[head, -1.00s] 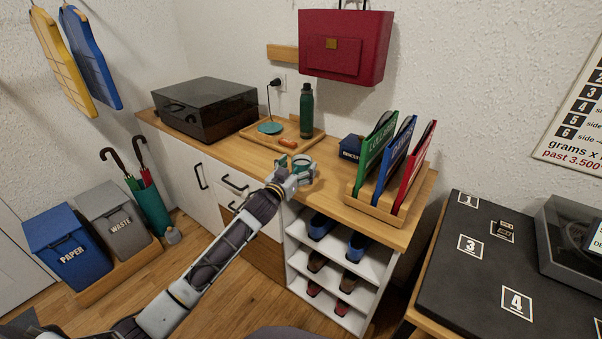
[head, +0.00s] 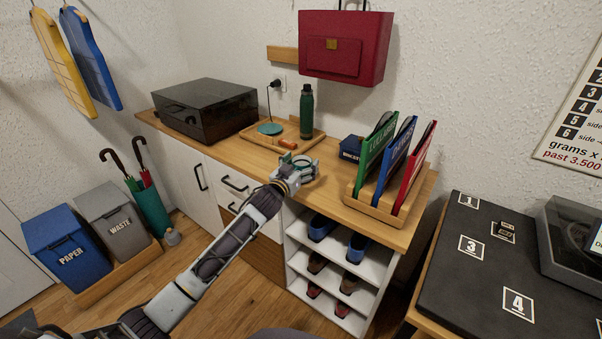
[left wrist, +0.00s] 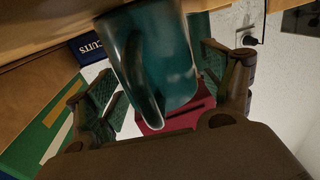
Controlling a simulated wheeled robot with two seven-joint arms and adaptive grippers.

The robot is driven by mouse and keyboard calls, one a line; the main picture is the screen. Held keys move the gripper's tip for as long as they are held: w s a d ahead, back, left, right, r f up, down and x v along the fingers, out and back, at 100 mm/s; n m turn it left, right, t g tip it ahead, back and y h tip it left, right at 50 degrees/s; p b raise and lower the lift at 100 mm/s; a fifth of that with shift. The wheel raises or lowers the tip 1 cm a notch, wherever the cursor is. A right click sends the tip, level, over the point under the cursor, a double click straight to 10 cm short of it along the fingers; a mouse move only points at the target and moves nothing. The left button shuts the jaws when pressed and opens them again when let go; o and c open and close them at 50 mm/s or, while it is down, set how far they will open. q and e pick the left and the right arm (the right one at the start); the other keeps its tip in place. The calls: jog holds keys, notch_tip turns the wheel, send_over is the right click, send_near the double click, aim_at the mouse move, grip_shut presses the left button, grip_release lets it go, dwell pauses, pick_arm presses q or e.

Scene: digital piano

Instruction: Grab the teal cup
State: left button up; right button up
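The teal cup (head: 301,160) stands on the wooden cabinet top near its front edge, partly hidden by my left gripper in the head view. My left gripper (head: 304,171) is at the cup, with its fingers around it. In the left wrist view the cup (left wrist: 165,60) fills the top middle, its handle facing the camera. The fingers of the left gripper (left wrist: 165,88) show on either side of the cup, spread apart. I see no clear contact between the pads and the cup. My right gripper is not in view.
Behind the cup is a wooden tray (head: 262,139) with a green bottle (head: 307,112). A small dark blue box (head: 350,148) and a rack of green, blue and red folders (head: 368,158) stand to the right. A black case (head: 207,106) is at left.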

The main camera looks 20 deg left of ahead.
pick_arm(q)
jog(key=c, duration=0.9)
jog(key=shift+r, duration=0.1)
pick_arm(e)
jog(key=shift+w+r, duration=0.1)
pick_arm(q)
jog(key=shift+r, duration=0.15)
jog(key=shift+r+p, duration=1.25)
jog(key=shift+r, duration=3.55)
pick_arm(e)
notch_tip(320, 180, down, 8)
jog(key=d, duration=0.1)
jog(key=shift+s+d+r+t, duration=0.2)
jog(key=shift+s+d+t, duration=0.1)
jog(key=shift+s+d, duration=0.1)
